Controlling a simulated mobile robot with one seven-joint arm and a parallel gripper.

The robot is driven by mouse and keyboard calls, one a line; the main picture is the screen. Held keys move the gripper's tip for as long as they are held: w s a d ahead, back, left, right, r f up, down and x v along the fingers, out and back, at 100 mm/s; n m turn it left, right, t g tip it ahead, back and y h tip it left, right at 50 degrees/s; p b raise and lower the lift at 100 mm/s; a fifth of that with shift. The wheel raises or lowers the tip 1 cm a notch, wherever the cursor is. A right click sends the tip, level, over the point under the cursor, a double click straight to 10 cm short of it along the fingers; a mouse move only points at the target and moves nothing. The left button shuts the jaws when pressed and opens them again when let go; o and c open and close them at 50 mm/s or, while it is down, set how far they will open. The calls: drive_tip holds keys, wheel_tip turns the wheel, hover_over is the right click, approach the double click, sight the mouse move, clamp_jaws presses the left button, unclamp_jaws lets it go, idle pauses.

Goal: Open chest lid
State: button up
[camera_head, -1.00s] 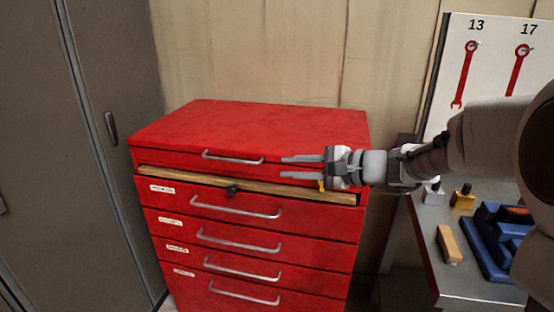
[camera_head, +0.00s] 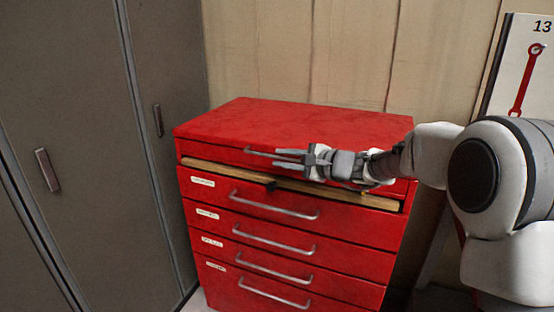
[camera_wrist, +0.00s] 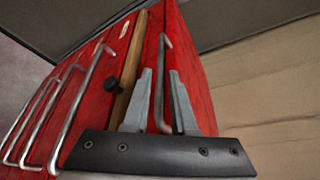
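The red chest (camera_head: 300,215) stands against the wall, its lid (camera_head: 310,120) lying flat and shut on top. The lid's silver handle (camera_head: 253,150) is on its front face, partly hidden behind my gripper. My gripper (camera_head: 276,158) is at the front of the lid, fingers pointing left along the handle. In the wrist view my gripper (camera_wrist: 160,74) is open, with the handle (camera_wrist: 164,50) showing between its two fingers. I cannot tell whether either finger touches it.
Below the lid is a wooden strip (camera_head: 225,175) with a black knob (camera_head: 270,185), then several drawers with silver handles (camera_head: 275,206). Grey lockers (camera_head: 70,150) stand at the left. A tool board (camera_head: 525,75) is at the right.

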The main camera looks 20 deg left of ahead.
drive_tip(key=shift+x, duration=1.2)
clamp_jaws()
idle(0.6)
